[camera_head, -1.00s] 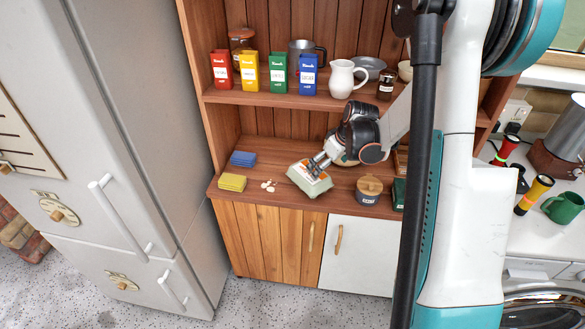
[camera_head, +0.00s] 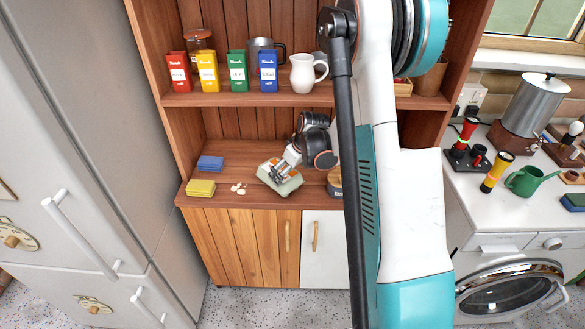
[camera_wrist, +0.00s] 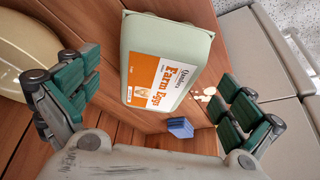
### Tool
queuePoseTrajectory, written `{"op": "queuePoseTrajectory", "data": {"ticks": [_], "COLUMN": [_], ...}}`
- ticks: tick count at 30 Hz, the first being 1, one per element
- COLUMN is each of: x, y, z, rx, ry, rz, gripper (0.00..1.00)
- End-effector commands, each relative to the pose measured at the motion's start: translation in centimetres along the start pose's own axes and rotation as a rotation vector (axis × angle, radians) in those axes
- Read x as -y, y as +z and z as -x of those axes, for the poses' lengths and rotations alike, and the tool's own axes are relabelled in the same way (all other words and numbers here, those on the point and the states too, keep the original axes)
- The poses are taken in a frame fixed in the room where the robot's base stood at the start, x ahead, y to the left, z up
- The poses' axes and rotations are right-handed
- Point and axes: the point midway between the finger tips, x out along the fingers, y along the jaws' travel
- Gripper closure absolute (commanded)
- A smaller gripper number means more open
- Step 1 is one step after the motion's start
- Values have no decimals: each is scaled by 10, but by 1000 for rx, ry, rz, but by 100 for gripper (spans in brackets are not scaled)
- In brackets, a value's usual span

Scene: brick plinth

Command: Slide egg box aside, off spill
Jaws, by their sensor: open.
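The egg box (camera_head: 280,177) is pale green with an orange and white "Farm Eggs" label. It sits on the wooden counter, and in the wrist view the egg box (camera_wrist: 165,62) lies beyond and between my fingers. My gripper (camera_head: 283,172) is at the box in the head view. In the wrist view my gripper (camera_wrist: 160,95) has its green-padded fingers spread wide, one on each side of the box. I cannot tell whether they touch it. The spill (camera_head: 239,188) is a pale patch on the counter just left of the box; it also shows in the wrist view (camera_wrist: 208,93).
A blue sponge (camera_head: 210,163) and a yellow sponge (camera_head: 201,188) lie left of the spill. A jar (camera_head: 335,185) stands right of the box, partly hidden by my arm. The shelf above holds coloured tins (camera_head: 238,70) and a white jug (camera_head: 304,73).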

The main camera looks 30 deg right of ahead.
Motion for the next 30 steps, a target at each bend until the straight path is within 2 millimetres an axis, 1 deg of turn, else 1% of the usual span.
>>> {"op": "queuePoseTrajectory", "data": {"ticks": [1,3,6,10,16,25,26,27,29,30], "x": [0,0,0,0,0,0,0,0,0,0], "y": [1,1,1,1,1,0,0,0,0,0], "z": [-12,-25,-40,-56,-66,-67,-67,-67,-67,-67], "rx": [0,0,0,0,0,1,1,1,1,1], "ry": [0,0,0,0,0,0,0,0,0,0], "rz": [1,1,1,1,0,0,0,0,0,0], "gripper": [0,0,0,0,0,0,2,11,25,34]}}
